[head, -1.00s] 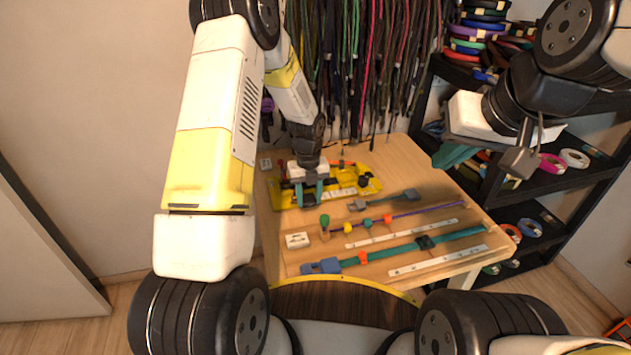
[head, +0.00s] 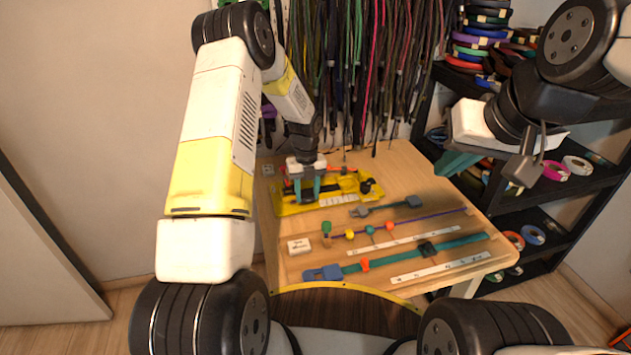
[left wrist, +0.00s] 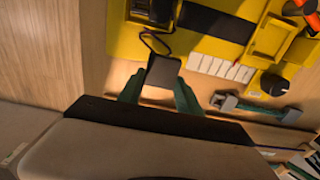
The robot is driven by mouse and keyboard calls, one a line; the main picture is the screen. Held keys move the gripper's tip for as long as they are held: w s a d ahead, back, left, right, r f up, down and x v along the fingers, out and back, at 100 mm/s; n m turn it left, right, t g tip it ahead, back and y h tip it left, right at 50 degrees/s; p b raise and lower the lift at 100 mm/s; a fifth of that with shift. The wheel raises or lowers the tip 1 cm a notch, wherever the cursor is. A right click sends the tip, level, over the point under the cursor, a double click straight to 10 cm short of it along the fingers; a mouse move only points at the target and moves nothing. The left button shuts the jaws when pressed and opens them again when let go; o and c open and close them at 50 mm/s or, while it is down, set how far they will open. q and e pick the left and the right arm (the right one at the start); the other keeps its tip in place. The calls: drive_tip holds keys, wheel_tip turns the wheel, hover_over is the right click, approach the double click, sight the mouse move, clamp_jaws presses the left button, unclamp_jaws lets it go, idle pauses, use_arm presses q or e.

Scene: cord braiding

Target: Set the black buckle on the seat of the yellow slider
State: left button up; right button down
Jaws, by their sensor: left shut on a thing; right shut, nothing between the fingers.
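My left gripper (head: 307,192) is over the near left part of the yellow fixture (head: 288,208) on the table. Its teal fingers are shut on the black buckle (left wrist: 163,72), a small dark square piece with a thin loop at its far side in the left wrist view. The buckle is held at the near edge of the fixture in that view; contact cannot be told. A raised yellow block with a square recess (left wrist: 268,40) looks like the slider, to the right of the buckle. My right gripper (head: 455,163) is shut and empty, to the right of the table.
A grey-teal strap piece (head: 387,207) lies in front of the fixture. Nearer are a purple cord (head: 440,216) with coloured beads, a teal strap (head: 465,241) with a blue buckle, white rulers and a white box (head: 299,246). Hanging cords are behind the table; a black shelf stands right.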

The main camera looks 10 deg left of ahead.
use_arm(q)
drive_tip(key=shift+w+a, duration=0.55)
drive_tip(key=shift+w, duration=0.75)
drive_tip(key=shift+w+a, duration=0.55)
drive_tip(key=shift+w, duration=0.75)
drive_tip(key=shift+w+a, duration=0.55)
drive_tip(key=shift+w, duration=0.75)
drive_tip(key=shift+d, duration=0.15)
drive_tip(key=shift+w+d, duration=1.15)
drive_tip(key=shift+d, duration=1.55)
drive_tip(key=shift+w+d, duration=1.1)
drive_tip(key=shift+d, duration=1.6)
drive_tip(key=shift+w+d, duration=1.15)
drive_tip(key=shift+d, duration=1.55)
drive_tip(key=shift+f, duration=0.2)
drive_tip(key=shift+f, duration=1.1)
drive_tip(key=shift+f, duration=0.2)
